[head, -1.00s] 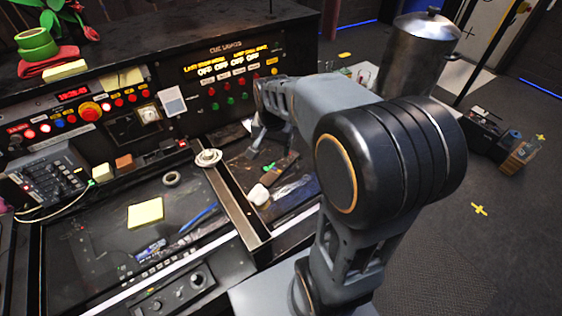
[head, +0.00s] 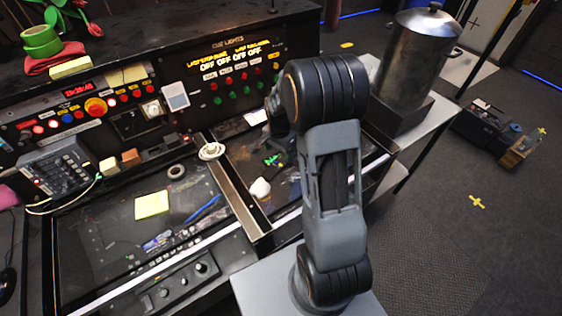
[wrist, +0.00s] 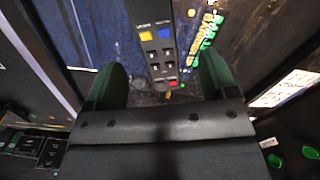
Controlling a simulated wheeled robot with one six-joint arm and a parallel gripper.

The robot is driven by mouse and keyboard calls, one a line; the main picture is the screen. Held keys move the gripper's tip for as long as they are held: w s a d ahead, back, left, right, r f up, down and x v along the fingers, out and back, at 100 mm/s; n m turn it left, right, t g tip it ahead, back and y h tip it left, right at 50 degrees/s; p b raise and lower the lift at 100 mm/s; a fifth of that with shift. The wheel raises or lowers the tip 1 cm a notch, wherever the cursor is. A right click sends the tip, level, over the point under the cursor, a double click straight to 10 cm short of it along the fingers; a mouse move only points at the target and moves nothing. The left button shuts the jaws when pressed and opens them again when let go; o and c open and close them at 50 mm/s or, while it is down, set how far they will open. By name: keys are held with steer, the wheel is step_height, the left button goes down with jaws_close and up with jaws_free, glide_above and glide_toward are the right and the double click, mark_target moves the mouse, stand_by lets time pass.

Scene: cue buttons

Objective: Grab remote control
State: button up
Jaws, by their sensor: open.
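The remote control (wrist: 157,55) shows in the wrist view as a dark, narrow bar with yellow, blue, white and red buttons. It lies lengthwise between the two dark green fingers of my gripper (wrist: 163,70), with space on both sides. My gripper is open and holds nothing. The remote's near end is close to the gripper's body. In the head view my arm covers the place where the remote lies, and the fingers are hidden too.
A white rounded thing (head: 260,188) and small green things (head: 272,159) lie in the right desk well. A raised divider (head: 232,190) borders it on the left. The cue light panel (head: 232,75) rises behind. A metal urn (head: 412,60) stands to the right.

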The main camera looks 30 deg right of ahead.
mark_target(280, 162)
steer(key=shift+s+f+p, duration=0.15)
steer(key=shift+f+p, duration=0.55)
steer(key=shift+f, duration=1.95)
steer(key=c, duration=1.1)
